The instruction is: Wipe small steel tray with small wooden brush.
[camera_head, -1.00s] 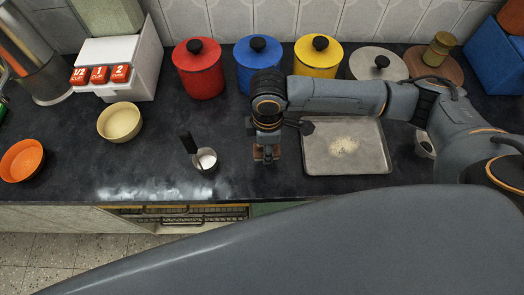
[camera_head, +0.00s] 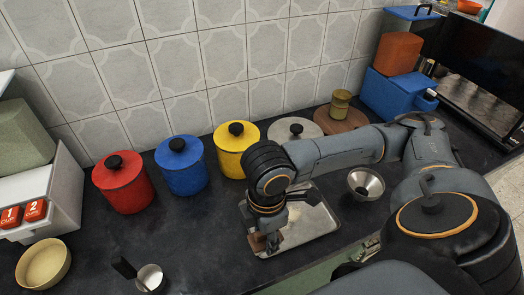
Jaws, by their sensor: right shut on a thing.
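The small steel tray (camera_head: 318,222) lies on the dark counter, with a pale patch of crumbs or powder on it. My right gripper (camera_head: 268,236) points down over the left part of the tray. It is shut on the small wooden brush (camera_head: 258,243), a small brown piece low between its fingers. The gripper and arm hide part of the brush and the tray's back left. I cannot tell whether the brush touches the tray. My left gripper is not in view.
Red (camera_head: 123,183), blue (camera_head: 182,166) and yellow (camera_head: 234,148) canisters stand along the tiled wall. A steel bowl or funnel (camera_head: 366,184) is right of the tray. A small pot (camera_head: 150,279) and cream bowl (camera_head: 43,263) are at left. The counter between pot and tray is clear.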

